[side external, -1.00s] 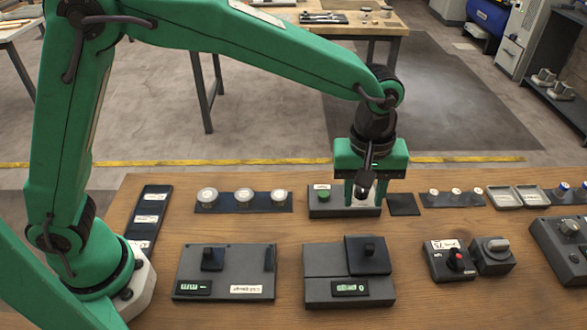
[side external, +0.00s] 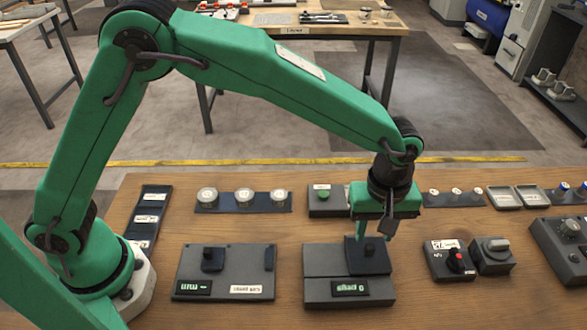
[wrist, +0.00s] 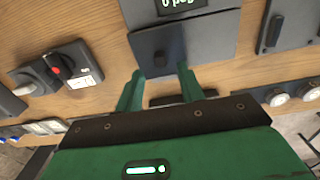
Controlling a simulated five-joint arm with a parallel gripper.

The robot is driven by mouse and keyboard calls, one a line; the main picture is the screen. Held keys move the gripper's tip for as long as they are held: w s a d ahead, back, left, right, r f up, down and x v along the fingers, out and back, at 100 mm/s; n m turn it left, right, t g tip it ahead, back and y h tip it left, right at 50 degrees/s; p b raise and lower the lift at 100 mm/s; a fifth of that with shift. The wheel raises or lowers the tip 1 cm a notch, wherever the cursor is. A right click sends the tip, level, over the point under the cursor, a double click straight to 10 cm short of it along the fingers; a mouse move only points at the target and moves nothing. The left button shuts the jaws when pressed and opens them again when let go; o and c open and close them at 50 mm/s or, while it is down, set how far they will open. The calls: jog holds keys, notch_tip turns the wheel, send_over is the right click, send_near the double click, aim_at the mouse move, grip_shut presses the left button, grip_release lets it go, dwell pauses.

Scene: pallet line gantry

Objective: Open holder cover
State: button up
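The dark grey holder (side external: 322,290) stands at the front middle of the bench, with a label reading something like "0 pcs" on its front. Contact with the cover cannot be told.
A box with a green button (side external: 322,194) stands behind the holder, near my gripper. A similar grey unit (side external: 225,262) is to the left. A red-knob switch box (side external: 450,262) and a grey rotary box (side external: 492,256) are to the right. Bare wood separates them.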

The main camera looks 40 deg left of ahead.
aim_at(371, 246)
jog(key=shift+f, duration=2.2)
jog(key=shift+c, duration=0.2)
grip_shut()
